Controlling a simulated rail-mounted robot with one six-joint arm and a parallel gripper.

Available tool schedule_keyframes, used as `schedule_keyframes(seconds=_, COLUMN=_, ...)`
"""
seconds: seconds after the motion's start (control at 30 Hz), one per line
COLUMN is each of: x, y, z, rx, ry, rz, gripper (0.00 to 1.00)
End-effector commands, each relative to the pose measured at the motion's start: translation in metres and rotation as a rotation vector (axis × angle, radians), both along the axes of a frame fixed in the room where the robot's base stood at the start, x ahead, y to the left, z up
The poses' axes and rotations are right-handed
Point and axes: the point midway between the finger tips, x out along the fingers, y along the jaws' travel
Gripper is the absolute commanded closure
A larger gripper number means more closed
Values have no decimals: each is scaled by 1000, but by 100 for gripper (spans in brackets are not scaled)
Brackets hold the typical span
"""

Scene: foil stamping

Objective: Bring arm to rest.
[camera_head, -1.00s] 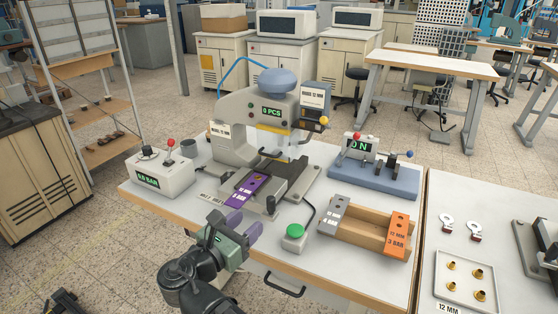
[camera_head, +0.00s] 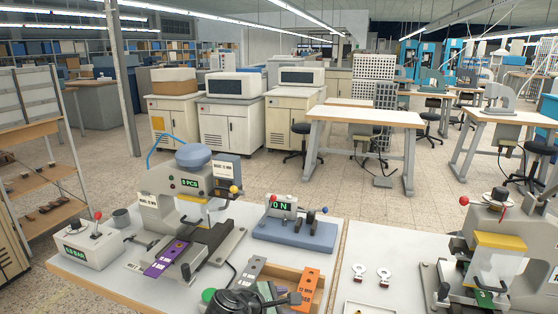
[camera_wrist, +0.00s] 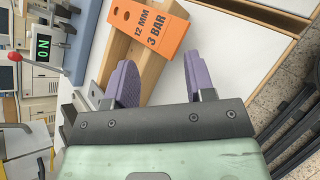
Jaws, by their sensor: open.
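My gripper (camera_wrist: 160,75) is open in the wrist view, its two purple fingers apart with nothing held between them. Its fingers show over the wooden box (camera_wrist: 124,46) and the white table top. In the head view my dark arm is at the bottom edge, in front of the wooden box, and the fingertips cannot be made out. The foil press (camera_head: 190,190) with a blue cap and a "0 PCS" display stands at the left. A purple block (camera_head: 166,258) lies on its bed.
The orange "12 MM 3 BAR" block (camera_head: 306,289) and a grey block (camera_head: 250,272) rest on the wooden box. A blue "0 N" device (camera_head: 295,232) stands behind it. A pressure box (camera_head: 88,245) is at left. A second press (camera_head: 498,250) stands right.

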Motion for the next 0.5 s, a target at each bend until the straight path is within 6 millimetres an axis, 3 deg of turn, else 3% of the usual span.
schedule_keyframes(seconds=0.03, x=1, y=-21, z=9, rx=88, ry=0, rz=-93, gripper=50)
schedule_keyframes(seconds=0.17, x=-5, y=-73, z=7, rx=382, ry=-21, rz=-416, gripper=50)
schedule_keyframes(seconds=0.3, x=-24, y=-131, z=19, rx=782, ry=-85, rz=-961, gripper=50)
schedule_keyframes(seconds=0.4, x=-34, y=-153, z=27, rx=990, ry=-128, rz=-1300, gripper=50)
schedule_keyframes(seconds=0.5, x=-39, y=-162, z=30, rx=1092, ry=-147, rz=-1484, gripper=50)
